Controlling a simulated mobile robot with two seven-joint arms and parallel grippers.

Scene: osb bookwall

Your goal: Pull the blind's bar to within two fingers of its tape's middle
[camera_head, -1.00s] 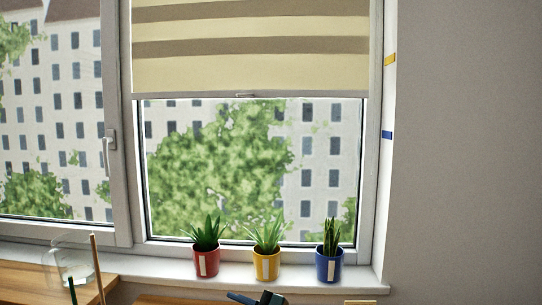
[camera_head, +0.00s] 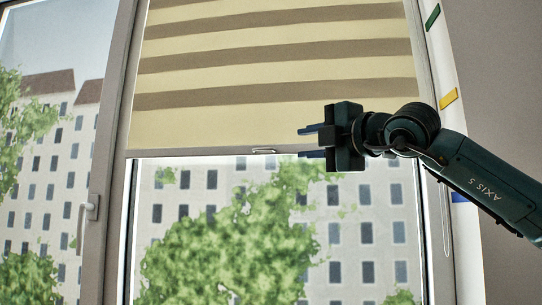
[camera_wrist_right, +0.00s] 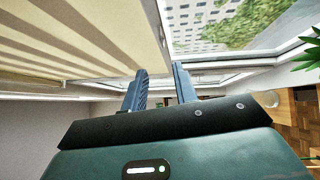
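The striped beige and brown blind (camera_head: 270,75) hangs partly down over the right window. Its pale bar (camera_head: 200,153) runs along the bottom edge, with a small handle (camera_head: 264,150) near the middle. On the white reveal at right are a green tape (camera_head: 432,17), a yellow tape (camera_head: 449,98) and a blue tape (camera_head: 459,197), partly behind my arm. My right gripper (camera_head: 309,141) is open and empty, its fingers pointing left, right of the handle and apart from it. In the right wrist view the open fingers (camera_wrist_right: 160,72) show with the blind's fabric (camera_wrist_right: 75,35) at upper left.
A window handle (camera_head: 90,210) is on the frame at left. A thin cord loop (camera_head: 445,225) hangs beside the right frame. A green plant (camera_wrist_right: 308,55) shows at the right edge of the right wrist view. The space left of my gripper looks clear.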

